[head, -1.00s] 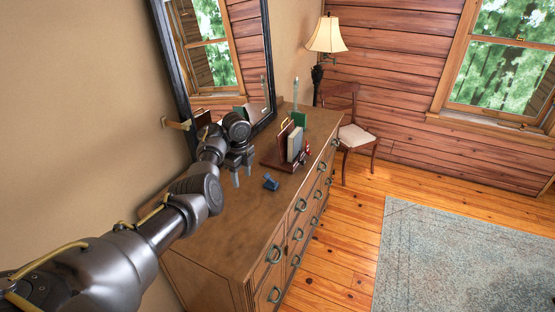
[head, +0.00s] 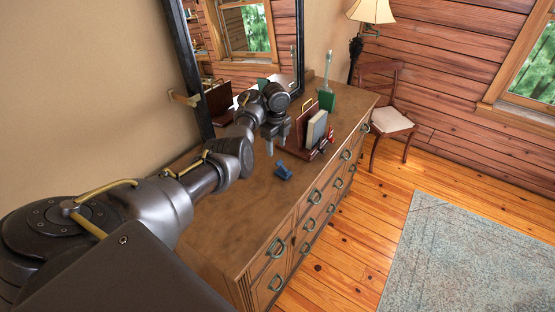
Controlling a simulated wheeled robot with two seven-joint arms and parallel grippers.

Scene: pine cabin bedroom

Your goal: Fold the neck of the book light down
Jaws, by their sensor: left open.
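A small dark blue object (head: 284,171), which looks like the book light, sits on the wooden dresser top (head: 250,200) near its front edge. It is too small to tell how its neck is bent. My left gripper (head: 277,148) is open and empty, fingers pointing down. It shows just behind and slightly left of the blue object, apart from it in the picture. My right gripper is not in view.
A wooden book rack (head: 299,127) with a pale-edged book (head: 316,130) stands beyond the gripper. A green item with a tall pale neck (head: 327,98) stands farther back. A mirror (head: 297,50) leans on the wall. The near dresser top is clear.

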